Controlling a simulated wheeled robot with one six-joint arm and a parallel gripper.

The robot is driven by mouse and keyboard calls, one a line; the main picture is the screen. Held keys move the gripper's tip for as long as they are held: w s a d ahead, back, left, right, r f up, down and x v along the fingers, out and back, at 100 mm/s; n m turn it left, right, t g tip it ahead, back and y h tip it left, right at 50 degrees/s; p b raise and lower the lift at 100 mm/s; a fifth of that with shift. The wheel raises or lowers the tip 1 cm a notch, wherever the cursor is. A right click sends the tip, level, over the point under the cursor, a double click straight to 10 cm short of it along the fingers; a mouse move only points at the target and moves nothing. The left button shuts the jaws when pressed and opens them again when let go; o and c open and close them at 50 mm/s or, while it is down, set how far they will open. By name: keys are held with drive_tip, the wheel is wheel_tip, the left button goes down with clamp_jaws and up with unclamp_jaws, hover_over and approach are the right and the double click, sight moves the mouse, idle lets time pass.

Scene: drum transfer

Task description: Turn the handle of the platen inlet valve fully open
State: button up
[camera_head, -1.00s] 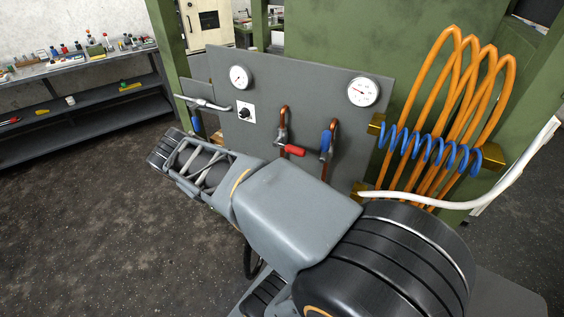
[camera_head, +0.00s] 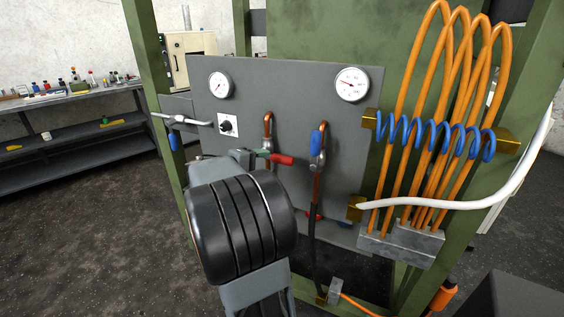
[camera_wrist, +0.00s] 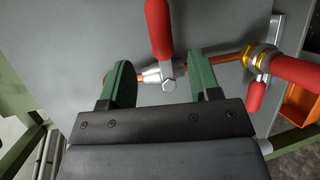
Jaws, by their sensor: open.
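A valve with a red lever handle (camera_head: 283,160) sits on a copper pipe on the grey panel; in the head view the handle points right. In the wrist view the red handle (camera_wrist: 158,28) and its silver bolted hub lie between the two green fingers. My gripper (camera_wrist: 163,82) is open, a finger on each side, with gaps to the handle. In the head view my gripper (camera_head: 266,154) is mostly hidden behind my wrist. A blue-handled valve (camera_head: 317,142) stands to the right on another pipe. No label shows which valve is the platen inlet.
Two round gauges (camera_head: 352,84) and a black knob (camera_head: 228,125) are on the panel. A silver lever (camera_head: 182,119) is at left. Orange hoses (camera_head: 450,110) and a blue coil (camera_head: 430,135) hang at right. In the wrist view another red handle (camera_wrist: 297,73) is close at right.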

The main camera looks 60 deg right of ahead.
sight(278, 160)
drive_tip(key=x, duration=0.8)
drive_tip(key=shift+s+d, duration=0.1)
drive_tip(key=shift+d, duration=0.05)
drive_tip(key=shift+c, duration=0.4)
clamp_jaws()
